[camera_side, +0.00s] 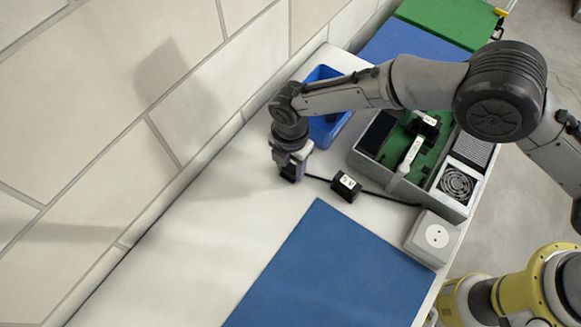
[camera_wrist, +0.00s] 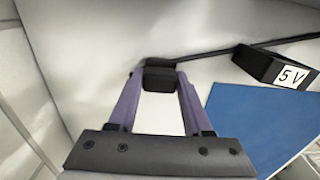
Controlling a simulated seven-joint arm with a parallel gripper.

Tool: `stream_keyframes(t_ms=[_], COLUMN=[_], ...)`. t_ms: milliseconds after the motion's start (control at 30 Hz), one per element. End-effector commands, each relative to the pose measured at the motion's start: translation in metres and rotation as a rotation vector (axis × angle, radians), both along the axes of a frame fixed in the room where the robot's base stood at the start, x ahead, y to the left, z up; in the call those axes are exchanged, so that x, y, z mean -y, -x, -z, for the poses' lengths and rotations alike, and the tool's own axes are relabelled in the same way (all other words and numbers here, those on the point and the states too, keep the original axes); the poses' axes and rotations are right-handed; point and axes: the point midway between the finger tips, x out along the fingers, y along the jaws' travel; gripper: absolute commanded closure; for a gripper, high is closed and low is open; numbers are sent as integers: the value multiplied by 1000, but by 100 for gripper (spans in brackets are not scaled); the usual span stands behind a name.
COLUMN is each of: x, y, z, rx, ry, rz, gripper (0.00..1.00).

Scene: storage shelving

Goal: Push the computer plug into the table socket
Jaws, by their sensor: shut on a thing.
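My gripper (camera_side: 291,176) points down over the white table, left of the computer case. In the wrist view its two purple fingers (camera_wrist: 160,88) are shut on a black plug (camera_wrist: 160,76). A black cable runs from the plug to a black box marked 5 V (camera_side: 346,187), which also shows in the wrist view (camera_wrist: 276,68). The cable goes on from the box to the open grey computer case (camera_side: 365,165). The white table socket (camera_side: 434,238) with a round face sits at the right edge of the table, apart from the plug. The plug's prongs are hidden.
A blue mat (camera_side: 335,270) lies in front, left of the socket. A blue bin (camera_side: 325,128) stands behind my gripper, partly covered by my arm. A tiled wall (camera_side: 110,110) borders the table's left side. The white table (camera_side: 190,255) is clear at the front left.

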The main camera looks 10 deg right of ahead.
Motion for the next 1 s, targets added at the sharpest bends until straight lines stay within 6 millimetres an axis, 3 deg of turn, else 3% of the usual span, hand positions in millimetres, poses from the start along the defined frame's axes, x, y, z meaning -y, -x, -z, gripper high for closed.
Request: stream_keyframes(t_ms=[267, 467, 800, 1000], x=[0, 0, 44, 75], y=[0, 0, 36, 63], z=[-9, -36, -96, -112], rx=[1, 1, 1, 1], ry=[-1, -1, -1, -1], rz=[0, 0, 0, 0], gripper=[100, 100, 100, 100])
